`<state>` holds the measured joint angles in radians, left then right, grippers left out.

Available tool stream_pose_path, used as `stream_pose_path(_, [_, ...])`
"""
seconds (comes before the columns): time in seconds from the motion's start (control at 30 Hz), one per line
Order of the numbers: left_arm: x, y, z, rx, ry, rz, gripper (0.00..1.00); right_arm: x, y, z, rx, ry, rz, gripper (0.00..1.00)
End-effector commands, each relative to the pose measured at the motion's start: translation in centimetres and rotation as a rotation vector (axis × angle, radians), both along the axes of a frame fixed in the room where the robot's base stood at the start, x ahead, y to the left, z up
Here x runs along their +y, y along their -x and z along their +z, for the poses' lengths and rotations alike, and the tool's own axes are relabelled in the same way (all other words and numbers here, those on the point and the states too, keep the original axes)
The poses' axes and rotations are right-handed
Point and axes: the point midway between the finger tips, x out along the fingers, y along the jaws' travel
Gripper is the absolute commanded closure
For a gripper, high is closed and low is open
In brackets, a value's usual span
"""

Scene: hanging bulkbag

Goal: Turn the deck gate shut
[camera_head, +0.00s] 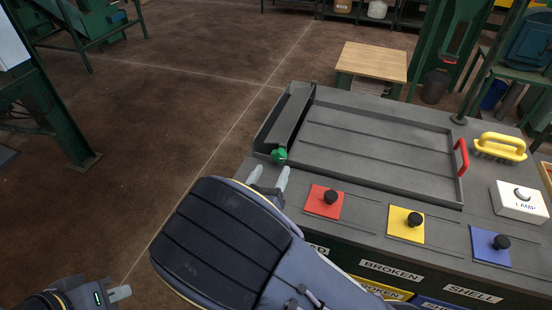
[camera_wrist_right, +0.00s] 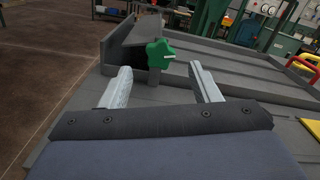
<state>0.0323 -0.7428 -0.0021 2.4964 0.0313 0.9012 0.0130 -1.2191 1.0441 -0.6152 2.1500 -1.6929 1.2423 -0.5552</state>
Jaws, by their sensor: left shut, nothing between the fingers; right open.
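The grey deck (camera_head: 375,137) is a shallow tray on the bench top. The deck gate (camera_head: 290,117) is a grey flap at its left end, standing tilted at an angle to the deck. Its green knob (camera_head: 279,155) is at the near end; in the right wrist view the knob (camera_wrist_right: 160,53) stands just beyond the fingertips, between their lines. My right gripper (camera_head: 270,174) is open and empty, just short of the knob, and no contact shows. My left gripper (camera_head: 121,293) is shut and empty at the lower left, over the floor, away from the bench.
Red (camera_head: 324,202), yellow (camera_head: 406,225) and blue (camera_head: 490,247) plates with black knobs line the bench's near side. A red handle (camera_head: 461,157), yellow brush (camera_head: 500,147) and white lamp box (camera_head: 520,202) are at the right. Floor left of the bench is clear.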

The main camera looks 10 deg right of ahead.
Motion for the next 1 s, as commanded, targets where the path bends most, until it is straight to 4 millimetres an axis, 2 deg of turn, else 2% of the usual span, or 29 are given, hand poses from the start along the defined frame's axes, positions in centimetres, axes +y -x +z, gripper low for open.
stream_pose_path(0.1, [0.0,0.0,0.2,0.000,0.000,0.000,1.00,-1.3,-1.7,0.1,0.000,0.000,-0.005,0.44])
stream_pose_path(0.3, [0.0,0.0,0.4,0.000,0.000,0.000,1.00,-2.6,-3.7,0.0,0.000,-0.002,-0.004,0.44])
stream_pose_path(0.67, [0.0,0.0,0.4,0.000,0.000,0.000,1.00,-2.9,-4.2,0.0,0.001,-0.003,-0.002,0.44])
stream_pose_path(1.0, [0.0,0.0,0.4,0.000,0.000,0.000,1.00,-2.9,-4.2,0.0,0.001,-0.003,-0.003,0.88])
